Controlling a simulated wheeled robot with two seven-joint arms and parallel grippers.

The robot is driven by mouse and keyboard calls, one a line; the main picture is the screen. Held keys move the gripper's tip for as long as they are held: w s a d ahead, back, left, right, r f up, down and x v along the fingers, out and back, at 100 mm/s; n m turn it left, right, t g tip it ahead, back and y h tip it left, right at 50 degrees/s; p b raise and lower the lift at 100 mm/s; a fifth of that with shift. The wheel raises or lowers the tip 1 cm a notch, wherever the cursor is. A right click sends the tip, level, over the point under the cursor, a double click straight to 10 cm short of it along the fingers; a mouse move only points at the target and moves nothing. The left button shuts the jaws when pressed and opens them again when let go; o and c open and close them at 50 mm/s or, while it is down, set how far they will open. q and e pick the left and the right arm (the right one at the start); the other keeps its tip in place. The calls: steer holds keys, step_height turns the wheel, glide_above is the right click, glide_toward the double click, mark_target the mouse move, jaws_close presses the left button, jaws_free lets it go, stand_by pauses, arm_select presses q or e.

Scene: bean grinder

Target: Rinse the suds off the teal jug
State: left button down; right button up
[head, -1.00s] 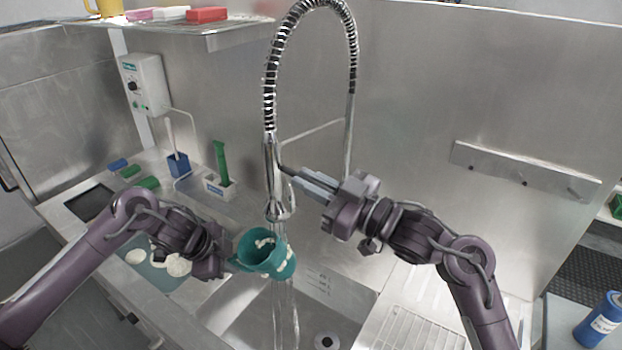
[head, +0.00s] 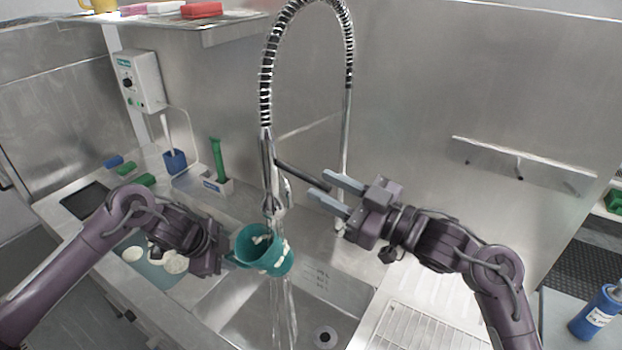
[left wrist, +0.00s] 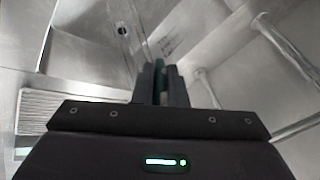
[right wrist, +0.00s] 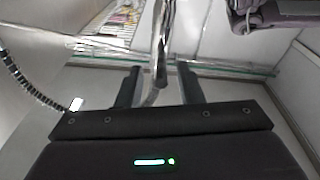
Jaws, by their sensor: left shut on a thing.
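The teal jug (head: 266,252) is tilted under the spray faucet, with white suds on its rim and side. Water (head: 282,310) runs down past it into the sink (head: 245,312). My left gripper (head: 228,258) is shut on the jug at its left side; in the left wrist view its fingers (left wrist: 160,82) are together with a sliver of teal between them. My right gripper (head: 335,192) is open, right of the spray head (head: 272,185), with the dark lever near its fingertips. In the right wrist view the faucet's metal part (right wrist: 161,45) shows between the open fingers.
A sponge mat with pale discs (head: 172,262) lies left of the sink. A green-handled brush (head: 217,160) stands in a holder behind. A drying rack (head: 415,332) is right of the sink. A blue bottle (head: 596,315) stands at far right. A shelf (head: 235,20) hangs at upper left.

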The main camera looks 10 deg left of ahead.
steer(key=v, duration=0.7)
steer(key=shift+d, duration=0.25)
steer(key=shift+s, duration=0.1)
